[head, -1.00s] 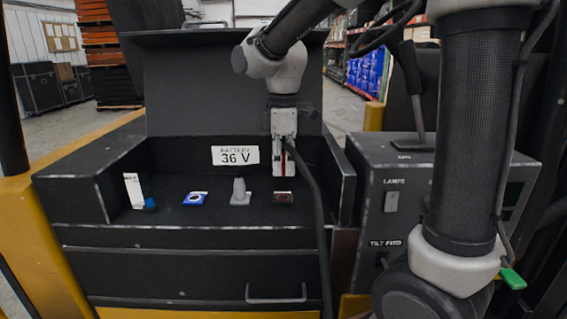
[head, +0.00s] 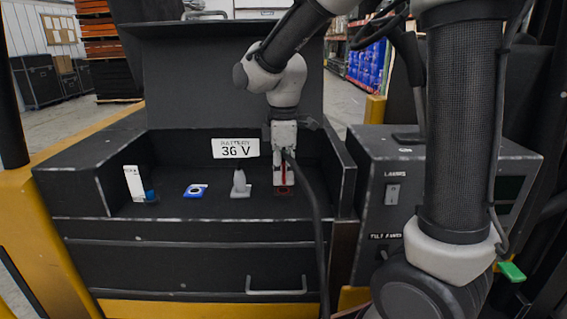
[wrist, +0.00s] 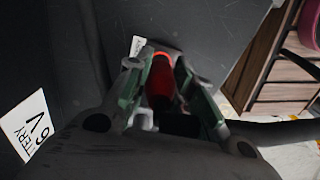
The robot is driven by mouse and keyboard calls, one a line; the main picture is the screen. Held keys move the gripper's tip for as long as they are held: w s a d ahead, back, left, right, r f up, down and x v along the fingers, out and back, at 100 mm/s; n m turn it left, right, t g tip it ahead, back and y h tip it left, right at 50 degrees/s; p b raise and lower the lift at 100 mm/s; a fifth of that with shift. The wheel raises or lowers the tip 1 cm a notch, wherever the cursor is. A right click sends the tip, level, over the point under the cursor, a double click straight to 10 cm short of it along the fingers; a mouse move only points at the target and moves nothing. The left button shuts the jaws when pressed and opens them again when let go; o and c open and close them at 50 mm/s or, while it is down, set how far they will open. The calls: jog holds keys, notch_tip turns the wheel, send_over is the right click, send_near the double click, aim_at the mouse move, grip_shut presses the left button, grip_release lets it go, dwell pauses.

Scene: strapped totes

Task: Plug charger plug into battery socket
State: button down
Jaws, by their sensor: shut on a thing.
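My gripper (head: 284,170) is shut on the charger plug (wrist: 161,82), a red piece that shows between the green-and-grey fingers in the wrist view. In the head view only a thin red strip of the plug shows between the fingers. The gripper points down, just above the red-rimmed dark battery socket (head: 284,190) on the tray floor. I cannot tell whether the plug touches the socket. A black cable (head: 314,205) runs from the gripper over the tray's front edge.
A grey cone-shaped piece (head: 239,184) and a blue ring-marked fitting (head: 195,190) stand left of the socket. A white upright piece (head: 133,183) is farther left. The tray's right wall is close to my gripper. A lamps panel (head: 440,165) stands right.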

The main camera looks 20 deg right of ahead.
jog(key=shift+f, duration=0.65)
jog(key=shift+f, duration=0.55)
dwell(1.5)
jog(key=c, duration=1.1)
grip_release()
jog(key=shift+c, duration=0.2)
notch_tip(320, 180, up, 12)
